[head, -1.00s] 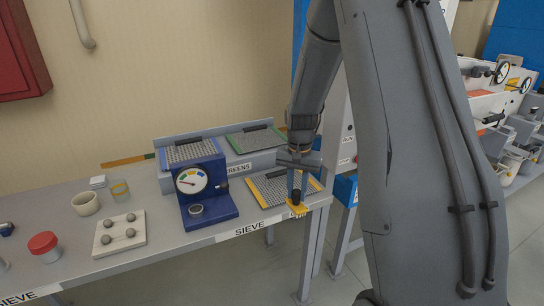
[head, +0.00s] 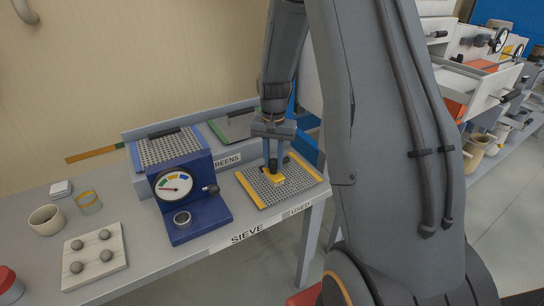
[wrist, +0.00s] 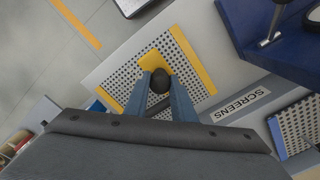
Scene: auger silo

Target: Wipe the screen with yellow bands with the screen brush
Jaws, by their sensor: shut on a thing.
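The screen with yellow bands (head: 256,198) lies flat on the bench near its right front corner, a perforated plate with a yellow band on two opposite edges. In the wrist view the screen (wrist: 192,90) is partly hidden by my gripper. My gripper (head: 274,160) points down over the screen and is shut on the dark handle of the screen brush (head: 278,179). The brush has a yellow head, seen also in the wrist view (wrist: 153,61). The brush head is at the middle of the screen and seems to touch it.
A blue gauge stand (head: 187,196) stands just left of the screen. Behind is a rack marked SCREENS with a blue-edged screen (head: 168,148) and a green-edged screen (head: 234,126).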

